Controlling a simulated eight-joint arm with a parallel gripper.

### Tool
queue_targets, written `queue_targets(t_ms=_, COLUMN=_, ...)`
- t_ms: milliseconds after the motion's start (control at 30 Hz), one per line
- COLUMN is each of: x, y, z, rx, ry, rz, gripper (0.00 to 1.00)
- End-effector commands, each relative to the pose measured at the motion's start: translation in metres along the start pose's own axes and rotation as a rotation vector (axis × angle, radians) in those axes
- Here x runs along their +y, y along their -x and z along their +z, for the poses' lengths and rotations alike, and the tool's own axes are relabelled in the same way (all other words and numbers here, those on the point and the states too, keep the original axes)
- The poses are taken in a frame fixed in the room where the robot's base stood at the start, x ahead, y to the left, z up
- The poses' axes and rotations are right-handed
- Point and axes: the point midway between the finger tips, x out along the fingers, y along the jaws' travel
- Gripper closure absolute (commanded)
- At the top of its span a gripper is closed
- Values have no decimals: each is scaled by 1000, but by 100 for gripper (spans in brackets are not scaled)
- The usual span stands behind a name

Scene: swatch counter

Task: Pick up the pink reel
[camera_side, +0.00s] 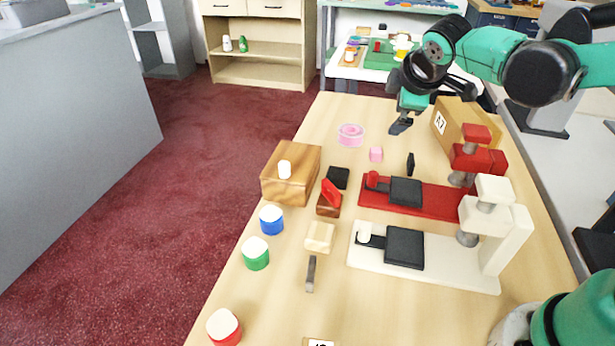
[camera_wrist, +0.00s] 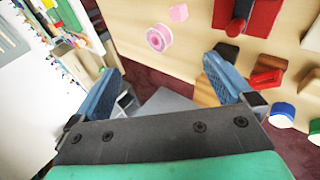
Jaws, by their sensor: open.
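The pink reel (camera_side: 350,133) lies flat on the wooden table near its far left edge in the side view. It also shows in the wrist view (camera_wrist: 159,38), above and between the two fingers, clear of both. My gripper (camera_side: 401,126) is above the table, to the right of the reel in the side view. In the wrist view my gripper (camera_wrist: 160,82) has its fingers wide apart with nothing between them.
A small pink block (camera_side: 376,154) lies near the reel. A wooden block (camera_side: 292,178), a red press (camera_side: 420,194), a white press (camera_side: 425,262) and a cardboard box (camera_side: 455,128) stand on the table.

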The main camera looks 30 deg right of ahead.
Motion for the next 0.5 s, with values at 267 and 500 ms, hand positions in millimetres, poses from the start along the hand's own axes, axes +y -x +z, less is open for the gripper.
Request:
queue_targets(t_ms=267, x=44, y=-74, z=-39, rx=-232, ry=748, rz=146, gripper=0)
queue_targets(t_ms=500, x=48, y=-130, z=-59, rx=-468, ry=1271, rz=187, gripper=0)
